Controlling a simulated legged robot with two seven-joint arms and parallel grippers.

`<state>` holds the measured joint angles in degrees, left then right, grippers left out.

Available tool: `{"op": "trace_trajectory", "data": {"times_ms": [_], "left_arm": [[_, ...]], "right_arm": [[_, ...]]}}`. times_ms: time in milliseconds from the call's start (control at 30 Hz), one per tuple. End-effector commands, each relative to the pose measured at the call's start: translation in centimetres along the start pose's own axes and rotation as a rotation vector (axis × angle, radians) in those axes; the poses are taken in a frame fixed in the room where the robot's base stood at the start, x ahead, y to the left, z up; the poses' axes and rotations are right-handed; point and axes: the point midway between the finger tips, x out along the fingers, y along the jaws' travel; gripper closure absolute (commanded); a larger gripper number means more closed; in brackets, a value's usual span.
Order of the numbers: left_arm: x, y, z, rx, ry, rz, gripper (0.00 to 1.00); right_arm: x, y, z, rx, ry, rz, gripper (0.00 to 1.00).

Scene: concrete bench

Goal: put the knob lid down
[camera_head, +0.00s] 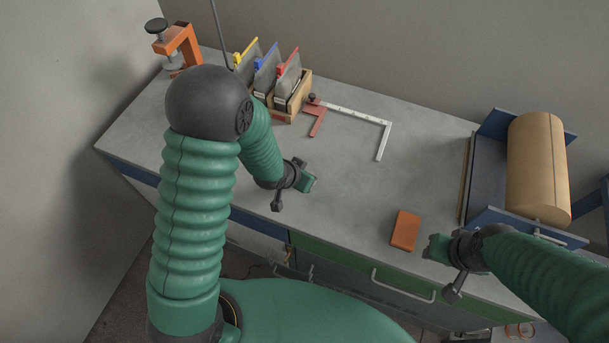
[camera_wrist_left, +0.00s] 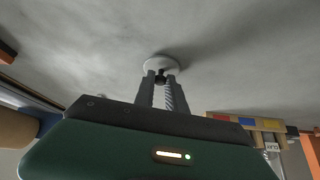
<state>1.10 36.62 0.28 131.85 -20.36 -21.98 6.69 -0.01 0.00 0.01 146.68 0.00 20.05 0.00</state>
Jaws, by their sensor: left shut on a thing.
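The knob lid (camera_wrist_left: 160,63) is a small pale round disc with a dark knob, seen in the left wrist view. My left gripper (camera_wrist_left: 161,82) is shut on its knob, with a finger on each side. The lid is close to the grey bench top; I cannot tell whether it touches. In the head view my left gripper (camera_head: 309,183) is over the bench near its front left, and the lid is hidden there. My right gripper (camera_head: 436,249) is at the front right of the bench; its jaws are too small to read.
An orange block (camera_head: 405,231) lies near my right gripper. A cardboard-coloured roll (camera_head: 538,165) sits in a blue holder at the right. A metal square (camera_head: 360,115), a wooden rack (camera_head: 303,90) and an orange clamp (camera_head: 182,46) stand farther back. The middle of the bench is clear.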

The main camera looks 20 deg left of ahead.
Motion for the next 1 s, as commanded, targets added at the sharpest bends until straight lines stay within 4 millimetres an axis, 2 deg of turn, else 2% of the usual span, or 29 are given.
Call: {"op": "trace_trajectory", "data": {"times_ms": [267, 300, 433, 767, 867, 1000], "left_arm": [[0.2, 0.0, 0.1, 0.0, 0.001, 0.0, 1.0], [0.1, 0.0, 0.1, 0.0, 0.001, 0.0, 0.79], [0.1, 0.0, 0.1, 0.0, 0.001, 0.0, 0.62], [-0.2, 0.0, -0.1, 0.0, 0.002, 0.0, 0.62], [-1.6, -0.1, -0.2, -0.001, 0.004, -0.001, 0.62], [-5.2, -0.1, -0.3, -0.003, 0.006, -0.002, 0.62]], "right_arm": [[0.2, 0.0, 0.0, 0.0, 0.0, 0.0, 0.64], [0.1, 0.0, 0.0, 0.0, 0.0, 0.0, 0.64], [0.1, 0.0, 0.0, 0.0, 0.0, 0.0, 0.64], [-0.1, 0.0, 0.0, 0.0, 0.0, 0.0, 0.64], [-0.3, 0.0, -0.1, 0.0, 0.0, 0.0, 0.64], [-1.0, 0.0, -0.2, 0.0, 0.0, 0.0, 0.64]]}}
